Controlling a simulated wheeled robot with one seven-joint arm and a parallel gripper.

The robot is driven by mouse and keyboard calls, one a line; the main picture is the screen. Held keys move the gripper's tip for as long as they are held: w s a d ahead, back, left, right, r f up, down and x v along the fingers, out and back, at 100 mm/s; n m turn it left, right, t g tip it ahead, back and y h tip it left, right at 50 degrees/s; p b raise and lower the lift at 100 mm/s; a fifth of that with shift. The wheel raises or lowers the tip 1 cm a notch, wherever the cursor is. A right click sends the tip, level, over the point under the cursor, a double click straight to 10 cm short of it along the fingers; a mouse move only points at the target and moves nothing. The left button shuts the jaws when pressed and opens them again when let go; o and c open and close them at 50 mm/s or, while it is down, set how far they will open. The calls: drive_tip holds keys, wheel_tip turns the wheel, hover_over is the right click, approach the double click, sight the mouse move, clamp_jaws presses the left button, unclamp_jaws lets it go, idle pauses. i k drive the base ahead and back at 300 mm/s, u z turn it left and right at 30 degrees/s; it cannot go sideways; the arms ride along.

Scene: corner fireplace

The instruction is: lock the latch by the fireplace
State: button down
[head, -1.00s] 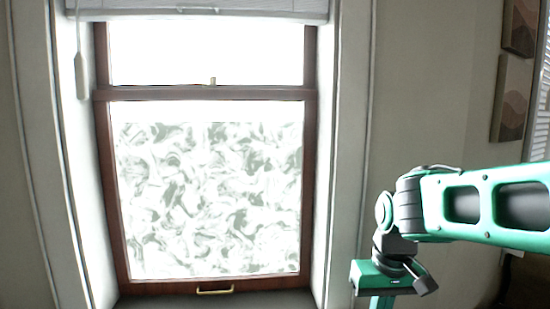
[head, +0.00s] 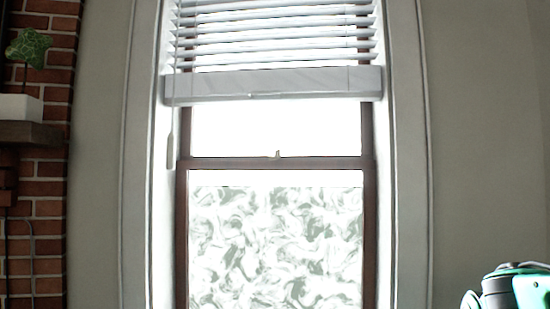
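The window latch (head: 277,154) is a small, pale brass-coloured piece on the middle rail (head: 230,162) of a brown-framed sash window. It stands at about the centre of the rail. It is too small to tell whether it is turned locked or unlocked. Only a bit of my green and black arm shows at the lower right corner. My gripper is out of view.
A brick fireplace wall (head: 38,215) with a wooden mantel (head: 30,133) and a potted plant (head: 28,48) is at the left. White blinds (head: 270,84) hang over the upper window. The lower pane (head: 275,245) has a swirled pattern. Bare wall lies right of the window.

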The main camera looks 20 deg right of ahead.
sight(277, 152)
drive_tip(key=k, duration=0.8)
drive_tip(key=u, duration=1.25)
drive_tip(key=i, duration=1.65)
drive_tip(key=z, duration=1.8)
